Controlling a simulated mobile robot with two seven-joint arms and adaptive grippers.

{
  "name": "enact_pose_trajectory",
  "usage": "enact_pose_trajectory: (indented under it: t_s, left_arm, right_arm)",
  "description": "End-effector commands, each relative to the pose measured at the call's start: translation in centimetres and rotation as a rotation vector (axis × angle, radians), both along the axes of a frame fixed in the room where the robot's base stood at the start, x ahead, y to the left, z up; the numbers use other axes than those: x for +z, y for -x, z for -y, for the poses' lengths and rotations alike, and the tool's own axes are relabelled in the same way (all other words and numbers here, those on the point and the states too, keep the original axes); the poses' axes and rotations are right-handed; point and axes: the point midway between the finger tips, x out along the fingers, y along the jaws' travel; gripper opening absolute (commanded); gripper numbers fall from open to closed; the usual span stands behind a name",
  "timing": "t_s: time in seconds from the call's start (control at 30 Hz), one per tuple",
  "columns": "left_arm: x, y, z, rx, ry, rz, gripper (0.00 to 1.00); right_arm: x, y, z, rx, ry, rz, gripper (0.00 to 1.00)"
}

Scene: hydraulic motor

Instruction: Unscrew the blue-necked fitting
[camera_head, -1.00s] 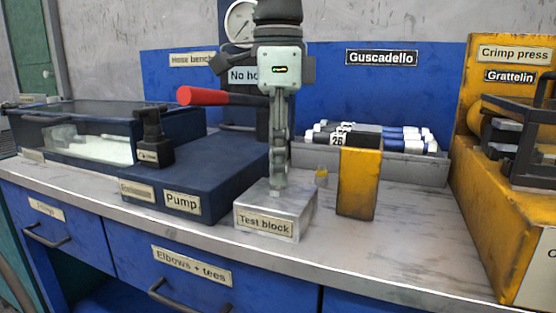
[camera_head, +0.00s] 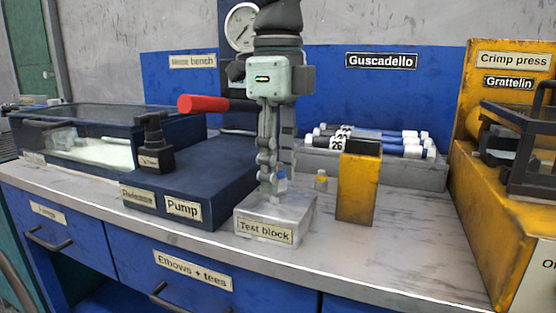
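My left gripper (camera_head: 274,188) points straight down over the silver test block (camera_head: 264,231), its fingertips low, just above the block's top. A small blue patch, which looks like the blue-necked fitting (camera_head: 282,183), shows at the fingertips. The fingers hide most of it. The two fingers nearly overlap from this side, so I cannot tell whether they grip the fitting or stand open around it. My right gripper is out of view.
A grey tray (camera_head: 318,160) of white-and-blue cylinders lies behind; the crimp press (camera_head: 480,215) is at right.

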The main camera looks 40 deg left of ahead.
Motion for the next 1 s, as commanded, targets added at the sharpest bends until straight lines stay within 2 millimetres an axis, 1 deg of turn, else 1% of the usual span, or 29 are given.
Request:
enact_pose_trajectory:
  t_s: [0.03, 0.1, 0.2, 0.3, 0.57, 0.63, 0.77, 0.9, 1.0]
  left_arm:
    - [0.2, 0.0, 0.0, -0.089, 0.001, -0.001, 0.39]
    - [0.2, 0.0, 0.0, -0.212, 0.001, -0.001, 0.39]
    - [0.1, 0.0, 0.0, -0.333, 0.001, -0.001, 0.39]
    - [0.0, 0.0, 0.0, -0.382, 0.0, 0.0, 0.39]
    - [0.0, 0.0, 0.0, -0.39, -0.001, 0.0, 0.39]
    - [0.1, 0.0, 0.0, -0.437, 0.0, -0.001, 0.39]
    - [0.2, 0.0, 0.0, -0.661, 0.002, -0.001, 0.39]
    - [0.2, 0.0, 0.0, -0.942, 0.003, 0.0, 0.39]
    - [0.2, 0.0, 0.0, -1.121, 0.001, 0.0, 0.39]
  right_arm:
    - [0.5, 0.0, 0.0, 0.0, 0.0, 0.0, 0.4]
    - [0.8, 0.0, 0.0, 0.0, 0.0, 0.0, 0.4]
    - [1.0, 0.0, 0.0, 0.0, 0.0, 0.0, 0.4]
    - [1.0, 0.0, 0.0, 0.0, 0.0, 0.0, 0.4]
    - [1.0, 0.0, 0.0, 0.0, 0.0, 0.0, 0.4]
    - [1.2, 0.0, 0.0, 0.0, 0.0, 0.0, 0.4]
    - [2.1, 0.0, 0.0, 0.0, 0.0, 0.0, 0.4]
    - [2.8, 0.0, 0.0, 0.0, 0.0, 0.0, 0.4]
    - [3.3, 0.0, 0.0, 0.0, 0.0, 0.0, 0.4]
